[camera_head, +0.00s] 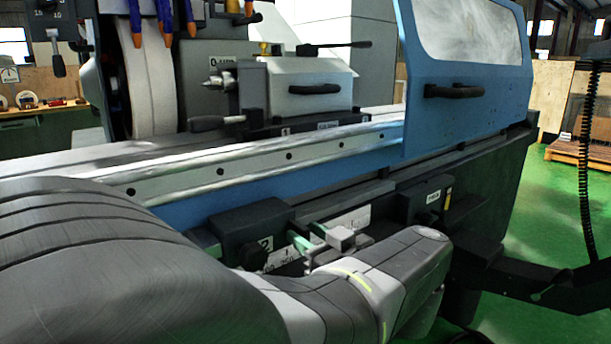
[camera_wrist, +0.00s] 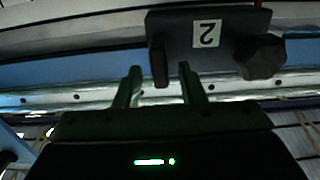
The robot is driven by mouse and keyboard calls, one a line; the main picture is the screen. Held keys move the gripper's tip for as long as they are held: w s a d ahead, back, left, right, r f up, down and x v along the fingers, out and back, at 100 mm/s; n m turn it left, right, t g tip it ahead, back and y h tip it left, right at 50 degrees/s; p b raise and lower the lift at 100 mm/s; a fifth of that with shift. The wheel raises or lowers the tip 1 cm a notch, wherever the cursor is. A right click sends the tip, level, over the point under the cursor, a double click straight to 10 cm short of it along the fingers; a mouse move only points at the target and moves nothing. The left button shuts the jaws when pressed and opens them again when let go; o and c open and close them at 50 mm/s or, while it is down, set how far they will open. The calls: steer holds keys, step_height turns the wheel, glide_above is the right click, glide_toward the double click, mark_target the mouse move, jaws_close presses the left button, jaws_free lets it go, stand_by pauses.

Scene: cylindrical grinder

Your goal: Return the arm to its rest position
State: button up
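My gripper (camera_head: 308,234) is in front of the grinder (camera_head: 300,160), low on its front side, beside a dark block (camera_head: 250,226) with a "2" label. In the wrist view my gripper (camera_wrist: 159,70) has its two fingers apart, with a gap between them. The block (camera_wrist: 180,40) shows upside down beyond the fingertips there. A narrow dark part of it reaches down into the line of the gap. I cannot tell whether the fingers touch it. Nothing is clearly held. My arm fills the lower left of the head view.
A blue door (camera_head: 465,110) with a window and a black handle (camera_head: 454,91) stands at the right. A second dark block (camera_head: 424,200) sits right of my gripper. A black coiled cable (camera_head: 587,150) hangs at far right. Green floor (camera_head: 535,240) is open there.

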steer(key=shift+s+d, duration=0.1)
steer(key=shift+p+v, duration=0.65)
steer(key=shift+v, duration=5.2)
steer(key=shift+b+x, duration=0.75)
steer(key=shift+x, duration=6.25)
steer(key=shift+d+r+p, duration=0.15)
steer(key=shift+d+p, duration=0.1)
steer(key=shift+p, duration=0.05)
steer(key=shift+w+d, duration=0.3)
steer(key=shift+f, duration=0.25)
